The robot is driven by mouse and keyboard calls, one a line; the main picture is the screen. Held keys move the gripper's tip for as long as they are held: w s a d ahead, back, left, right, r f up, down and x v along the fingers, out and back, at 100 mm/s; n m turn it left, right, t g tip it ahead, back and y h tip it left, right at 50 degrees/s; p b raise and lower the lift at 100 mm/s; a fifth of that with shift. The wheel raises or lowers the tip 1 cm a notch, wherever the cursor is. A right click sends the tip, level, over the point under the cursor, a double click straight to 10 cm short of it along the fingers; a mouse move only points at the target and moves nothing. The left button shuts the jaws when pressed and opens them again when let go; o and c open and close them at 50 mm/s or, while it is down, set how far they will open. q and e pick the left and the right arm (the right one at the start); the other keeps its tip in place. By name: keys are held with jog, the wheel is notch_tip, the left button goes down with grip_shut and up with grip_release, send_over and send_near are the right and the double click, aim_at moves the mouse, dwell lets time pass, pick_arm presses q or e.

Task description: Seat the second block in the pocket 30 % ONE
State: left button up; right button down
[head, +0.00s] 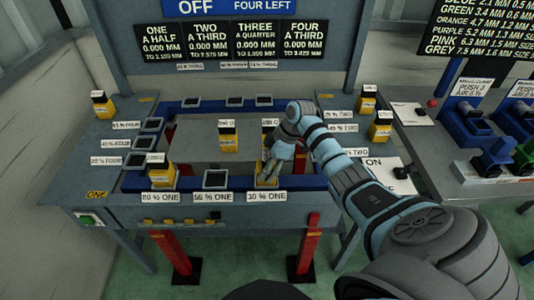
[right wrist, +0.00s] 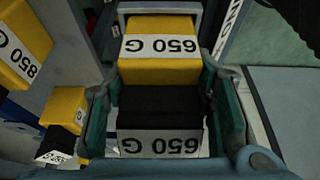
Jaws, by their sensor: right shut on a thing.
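My right gripper (head: 273,165) is shut on a yellow block with a black top at the front right pocket, above the label 30 % ONE (head: 266,196). The block's yellow lower part (head: 265,182) shows below the fingers in the head view. In the right wrist view the fingers flank its black part, and the yellow part (right wrist: 158,68) carries a 650 G label. I cannot tell whether the block rests fully in the pocket. Another yellow block (head: 159,177) stands at the front left pocket. My left gripper is out of view.
The front middle pocket (head: 216,180) is empty. Yellow blocks stand on the central grey plate (head: 190,148), one (head: 228,143) left of my gripper and one (head: 269,133) close behind it. More blocks stand at the sides. A control bench (head: 455,160) is at the right.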

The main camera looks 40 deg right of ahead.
jog(key=c, duration=0.8)
grip_release()
jog(key=shift+o, duration=0.8)
jog(key=v, duration=1.2)
